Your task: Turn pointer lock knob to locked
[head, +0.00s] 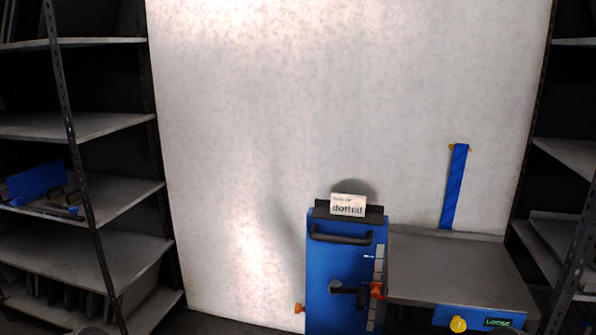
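A blue upright machine (325,262) stands at the lower centre, with a black handle (341,237) across its top and a dark crank-like lever (346,289) on its face. An orange pointer (377,290) sits on a column of grey marks (379,265) at its right edge. A small orange knob (299,308) sticks out at its left side. A yellow knob (458,324) is on the blue front to the right, beside a small display (497,322) reading "LOOSE". I cannot tell for sure which knob is the pointer lock. Neither gripper can be made out.
A card (348,204) reading "dotted" stands on top of the machine. A grey work table (455,268) adjoins it on the right, with a blue upright strip (454,187) behind. Shelves stand at the left (90,190) and right (565,155). A pale wall (300,110) is behind.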

